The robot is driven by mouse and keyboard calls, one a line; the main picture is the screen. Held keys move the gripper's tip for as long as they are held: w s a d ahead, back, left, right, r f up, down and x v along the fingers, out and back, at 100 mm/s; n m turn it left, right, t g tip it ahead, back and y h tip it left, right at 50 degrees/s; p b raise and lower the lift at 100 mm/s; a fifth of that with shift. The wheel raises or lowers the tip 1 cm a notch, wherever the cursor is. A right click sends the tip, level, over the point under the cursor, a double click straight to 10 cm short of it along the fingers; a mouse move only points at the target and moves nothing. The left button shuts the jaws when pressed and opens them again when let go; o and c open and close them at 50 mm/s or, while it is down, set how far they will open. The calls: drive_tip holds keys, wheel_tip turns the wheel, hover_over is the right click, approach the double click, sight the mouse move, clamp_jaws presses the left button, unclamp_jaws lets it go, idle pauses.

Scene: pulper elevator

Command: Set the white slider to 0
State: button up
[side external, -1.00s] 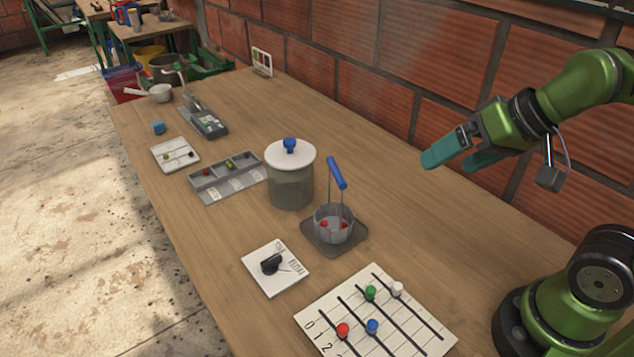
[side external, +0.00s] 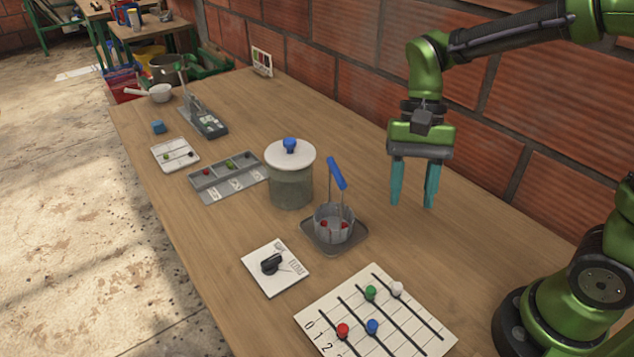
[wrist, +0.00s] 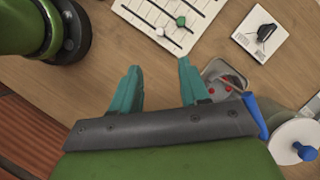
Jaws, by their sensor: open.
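The white slider knob (side external: 397,288) stands on the slider board (side external: 420,318) at the front, on the rightmost track, near its far end. Red (side external: 343,330), blue (side external: 372,326) and green (side external: 370,293) knobs stand on the other tracks. The numbers 0, 1, 2 run along the board's left edge. My gripper (side external: 412,205) is open and empty, pointing down above the table behind the board. In the wrist view my open fingers (wrist: 157,88) are below the board, and the white knob (wrist: 160,32) and green knob (wrist: 181,21) show above them.
A wire basket with a blue handle (side external: 337,173) and red items stands left of my gripper. A lidded jar (side external: 291,184) is behind it. A dial plate (side external: 275,268) lies left of the board. The brick wall (side external: 480,110) runs along the table's right side.

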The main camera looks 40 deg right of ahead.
sight(397, 284)
drive_tip(key=x, duration=1.6)
drive_tip(key=shift+c, duration=0.4)
clamp_jaws()
drive_tip(key=shift+w, duration=0.1)
